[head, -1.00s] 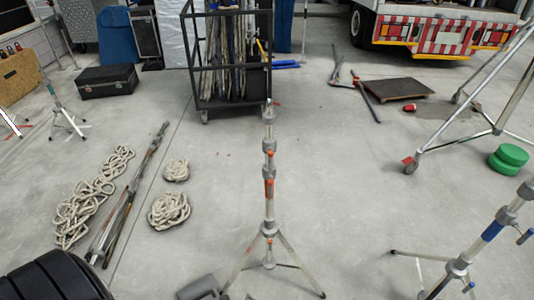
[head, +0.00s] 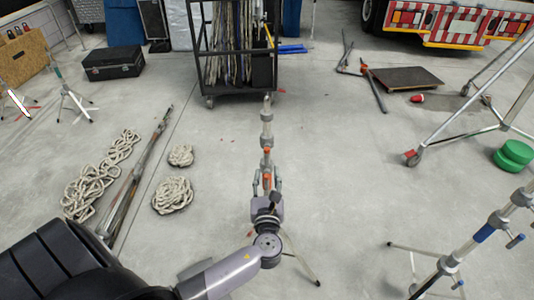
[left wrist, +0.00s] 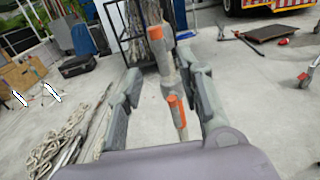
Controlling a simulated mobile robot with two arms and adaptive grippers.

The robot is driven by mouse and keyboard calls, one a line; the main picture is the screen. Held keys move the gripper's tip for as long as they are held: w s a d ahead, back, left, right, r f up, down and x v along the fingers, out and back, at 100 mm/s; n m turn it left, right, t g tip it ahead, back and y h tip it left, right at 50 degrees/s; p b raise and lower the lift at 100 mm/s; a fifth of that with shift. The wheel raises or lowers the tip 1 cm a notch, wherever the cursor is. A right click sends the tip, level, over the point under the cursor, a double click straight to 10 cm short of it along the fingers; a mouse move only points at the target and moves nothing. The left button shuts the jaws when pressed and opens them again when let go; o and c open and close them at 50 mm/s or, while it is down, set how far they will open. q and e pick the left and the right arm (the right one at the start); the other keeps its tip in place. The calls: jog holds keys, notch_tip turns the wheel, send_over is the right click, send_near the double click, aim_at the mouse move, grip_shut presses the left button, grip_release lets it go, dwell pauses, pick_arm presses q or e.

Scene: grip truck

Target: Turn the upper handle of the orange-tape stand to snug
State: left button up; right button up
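The orange-tape stand (head: 266,130) stands upright mid-floor on tripod legs. Orange parts show on its column, one just above my gripper (head: 267,151) and one between the fingers. My left gripper (head: 267,184) is in front of the column, hiding the stand's lower part. In the left wrist view the gripper (left wrist: 165,98) is open, one finger on each side of the column. A grey collar with an orange end (left wrist: 184,35) is high up, and an orange handle-like piece (left wrist: 176,110) sits lower between the fingers. Contact cannot be told. My right gripper is not in view.
A blue-tape stand (head: 484,233) is at the lower right. A wheeled black cage (head: 203,60) stands behind. Rope coils (head: 172,194) and long poles (head: 135,185) lie left. Floor around the stand is mostly clear.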

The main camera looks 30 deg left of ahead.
aim_at(267, 158)
pick_arm(q)
jog(key=x, duration=0.9)
jog(key=shift+a+p, duration=0.1)
jog(key=shift+p, duration=0.25)
jog(key=shift+c, duration=0.4)
grip_shut()
